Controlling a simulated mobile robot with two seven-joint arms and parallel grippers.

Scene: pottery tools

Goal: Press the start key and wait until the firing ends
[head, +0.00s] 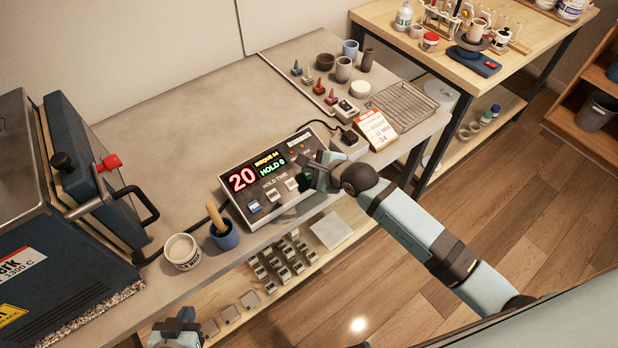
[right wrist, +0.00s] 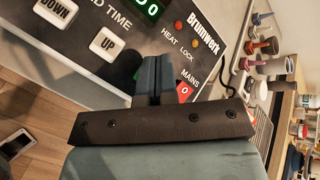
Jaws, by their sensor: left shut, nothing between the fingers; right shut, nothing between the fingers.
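The kiln controller (head: 275,180) lies on the bench. Its display reads a red 20, a yellow line like BISQUE 04 and a green HOLD 0. In the right wrist view its UP key (right wrist: 107,41), DOWN key (right wrist: 56,10) and red MAINS switch (right wrist: 184,92) show. No start label is readable. My right gripper (head: 318,165) is shut and empty over the controller's right part; its fingers (right wrist: 153,78) are beside the MAINS switch and hide part of the panel. I cannot tell if they touch it. My left gripper (head: 176,328) is shut and empty, low before the bench.
The dark blue kiln (head: 70,215) stands at left, with a red knob (head: 108,162) by its door. A white tub (head: 182,251) and a blue cup (head: 223,235) stand left of the controller.

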